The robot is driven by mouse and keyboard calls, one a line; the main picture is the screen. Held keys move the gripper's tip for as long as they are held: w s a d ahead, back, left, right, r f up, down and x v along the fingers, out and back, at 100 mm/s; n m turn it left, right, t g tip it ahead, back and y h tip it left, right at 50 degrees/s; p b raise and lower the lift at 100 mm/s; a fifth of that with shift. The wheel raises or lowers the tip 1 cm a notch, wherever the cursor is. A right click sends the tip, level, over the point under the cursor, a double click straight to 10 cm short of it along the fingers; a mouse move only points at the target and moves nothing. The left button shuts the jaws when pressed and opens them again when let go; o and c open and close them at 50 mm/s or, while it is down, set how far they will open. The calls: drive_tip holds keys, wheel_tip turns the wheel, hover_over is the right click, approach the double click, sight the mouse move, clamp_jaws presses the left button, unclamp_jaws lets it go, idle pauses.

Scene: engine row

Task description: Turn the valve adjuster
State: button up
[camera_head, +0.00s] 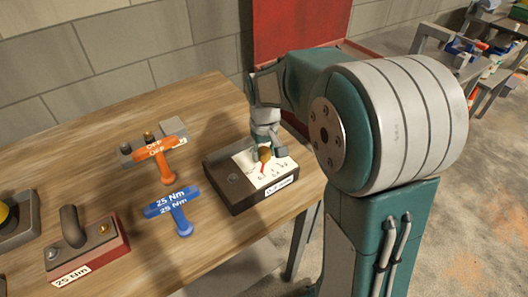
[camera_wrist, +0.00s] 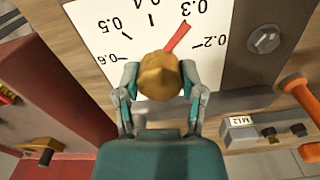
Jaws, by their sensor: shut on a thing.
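The valve adjuster is a brass knob (camera_head: 264,154) with a red pointer, on a white dial plate (camera_head: 245,162) on top of a dark box (camera_head: 236,200) near the table's right end. In the wrist view the knob (camera_wrist: 161,76) is in the middle, and the red pointer (camera_wrist: 177,38) points at about the 0.3 mark. Marks 0.2, 0.3, 0.5 and 0.6 can be read there. My gripper (camera_head: 265,148) comes down from above and is shut on the knob, with one finger on each side in the wrist view (camera_wrist: 160,80).
An orange T-handle tool (camera_head: 166,170) marked OFF and a blue one (camera_head: 178,218) marked 25 Nm stand left of the box. A red panel (camera_head: 290,35) rises behind. Bare wood lies at the front.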

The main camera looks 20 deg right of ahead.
sight(264, 150)
drive_tip(key=shift+f+n, duration=0.1)
drive_tip(key=shift+n, duration=0.3)
drive_tip(key=o, duration=1.1)
drive_tip(key=shift+o, duration=0.2)
wheel_tip(264, 150, up, 12)
